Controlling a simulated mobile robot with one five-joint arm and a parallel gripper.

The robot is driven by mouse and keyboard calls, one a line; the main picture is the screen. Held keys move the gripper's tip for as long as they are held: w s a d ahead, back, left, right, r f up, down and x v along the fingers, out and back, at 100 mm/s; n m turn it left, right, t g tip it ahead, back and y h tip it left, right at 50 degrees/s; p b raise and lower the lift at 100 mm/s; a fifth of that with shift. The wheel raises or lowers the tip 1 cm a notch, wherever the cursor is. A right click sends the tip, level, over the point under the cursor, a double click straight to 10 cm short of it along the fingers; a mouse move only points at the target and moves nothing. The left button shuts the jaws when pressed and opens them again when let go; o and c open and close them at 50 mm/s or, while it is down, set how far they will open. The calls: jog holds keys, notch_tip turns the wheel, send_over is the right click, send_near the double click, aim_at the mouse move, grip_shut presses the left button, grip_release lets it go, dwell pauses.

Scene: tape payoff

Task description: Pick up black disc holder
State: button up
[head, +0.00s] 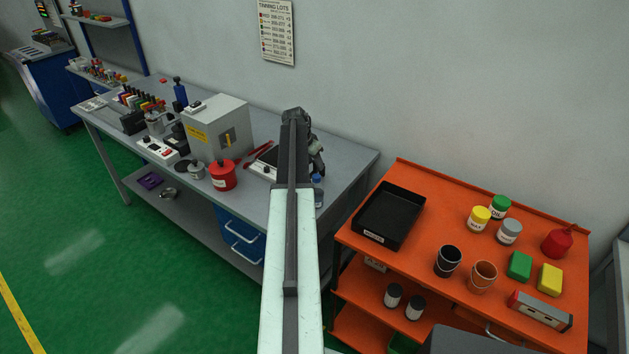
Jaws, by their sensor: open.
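A small dark disc-shaped item (182,166) lies on the grey workbench (345,172), left of a grey-lidded jar. It may be the black disc holder, but it is too small to be sure. My arm reaches up the middle of the head view over the bench's right part. My gripper (317,163) shows partly behind the arm, dark and small, open, with nothing seen in it. It is well to the right of the dark disc. The arm hides part of the bench behind it.
A grey box (215,128), a red canister (222,176) and a white power strip (158,150) crowd the bench. An orange cart (420,226) at right carries a black tray (389,213), cups and jars. Green floor is free at left.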

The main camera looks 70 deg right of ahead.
jog(key=shift+b+x, duration=0.45)
jog(key=shift+x, duration=0.75)
jog(key=shift+a+r, duration=0.1)
jog(key=shift+r, duration=0.1)
jog(key=shift+c, duration=0.3)
grip_shut()
jog(key=shift+r+p, duration=0.1)
jog(key=shift+p, duration=0.2)
notch_tip(320, 180, up, 11)
jog(key=p, duration=1.1)
jog(key=shift+w, duration=0.1)
